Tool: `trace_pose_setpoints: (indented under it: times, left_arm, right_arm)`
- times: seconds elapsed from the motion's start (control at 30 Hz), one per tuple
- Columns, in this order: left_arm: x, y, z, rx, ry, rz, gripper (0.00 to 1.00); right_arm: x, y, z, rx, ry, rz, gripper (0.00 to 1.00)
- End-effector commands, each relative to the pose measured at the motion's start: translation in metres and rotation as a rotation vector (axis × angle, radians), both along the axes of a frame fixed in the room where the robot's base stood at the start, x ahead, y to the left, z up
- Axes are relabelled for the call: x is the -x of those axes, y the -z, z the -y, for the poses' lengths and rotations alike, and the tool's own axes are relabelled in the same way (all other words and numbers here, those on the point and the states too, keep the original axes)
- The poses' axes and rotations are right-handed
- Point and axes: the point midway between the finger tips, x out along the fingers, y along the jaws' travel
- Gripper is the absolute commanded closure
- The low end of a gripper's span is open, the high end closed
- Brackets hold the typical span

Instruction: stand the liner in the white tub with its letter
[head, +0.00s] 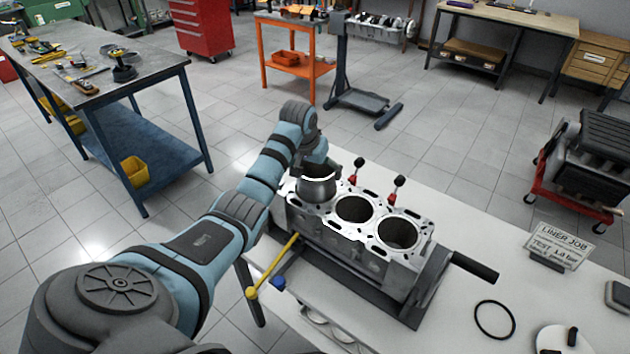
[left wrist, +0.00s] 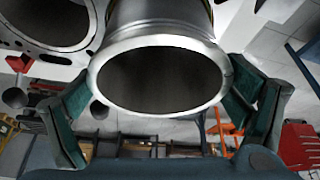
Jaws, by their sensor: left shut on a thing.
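The liner (head: 318,189) is a grey metal cylinder with a bright rim, standing proud of the engine block's (head: 350,240) deck at its left end. My left gripper (head: 318,170) is shut on it near its top. In the left wrist view, the open mouth of the liner (left wrist: 160,42) faces the camera, with the fingers of my left gripper (left wrist: 165,100) on either side. Whether its lower end sits in the bore or just above is hidden. I cannot make out a lettered white tub or a letter on the liner. My right gripper is not in view.
Two open bores (head: 355,209) show beside the liner. Red-and-black clamps (head: 393,190) stand behind the block. A sign (head: 558,245), a black ring (head: 494,319) and a white round item with a black knob (head: 560,341) are on the pale bench (head: 465,235). A yellow-ended bar (head: 272,266) lies at the block's left.

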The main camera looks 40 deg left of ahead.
Motion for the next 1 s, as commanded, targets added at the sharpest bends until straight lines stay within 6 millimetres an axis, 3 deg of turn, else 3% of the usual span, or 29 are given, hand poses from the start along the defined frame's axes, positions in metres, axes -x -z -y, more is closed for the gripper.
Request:
trace_pose_setpoints:
  times: [0.3,0.43,0.63,1.0]
  left_arm:
    - [-0.001,-0.095,-0.002,-0.004,-0.002,0.007,0.5]
    - [-0.002,-0.127,-0.001,-0.003,-0.001,0.008,0.5]
    - [-0.001,-0.156,-0.002,-0.004,-0.001,0.003,0.5]
    - [-0.002,-0.18,-0.002,-0.003,-0.001,0.004,0.5]
  right_arm:
    - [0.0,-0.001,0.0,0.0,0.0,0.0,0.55]
    - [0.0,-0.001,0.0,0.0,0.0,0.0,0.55]
    - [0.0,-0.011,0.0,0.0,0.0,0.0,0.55]
    - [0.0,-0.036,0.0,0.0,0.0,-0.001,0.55]
